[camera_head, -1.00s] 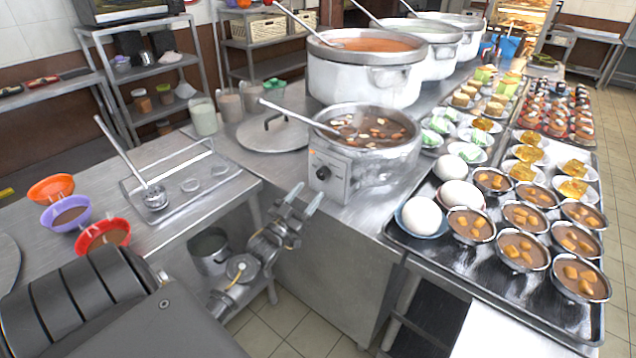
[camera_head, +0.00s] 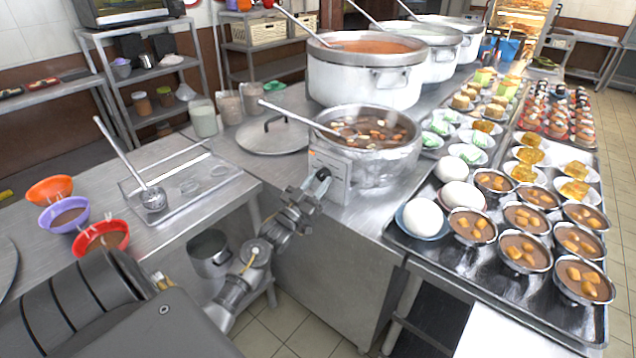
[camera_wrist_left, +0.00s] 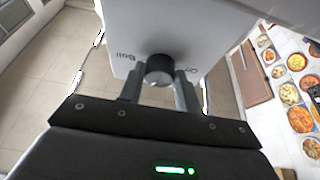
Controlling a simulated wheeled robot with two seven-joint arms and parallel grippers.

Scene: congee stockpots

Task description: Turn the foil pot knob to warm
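The foil pot (camera_head: 375,165) is a squat foil-wrapped pot of dark congee on the steel counter. Its pale control box (camera_head: 334,172) faces my left arm. The dark round knob (camera_wrist_left: 159,70) shows in the left wrist view on the white box face (camera_wrist_left: 190,30), with upside-down lettering that reads "Boil" at its left and a less legible label at its right. My left gripper (camera_wrist_left: 160,88) has one finger on each side of the knob; contact is unclear. My right gripper is not in view.
A ladle (camera_head: 300,117) leans out of the foil pot. A lid (camera_head: 272,135) lies behind it to the left. A tray (camera_head: 450,262) of bowls and eggs stands close on the right. Larger stockpots (camera_head: 365,85) stand behind. Floor below the gripper is open.

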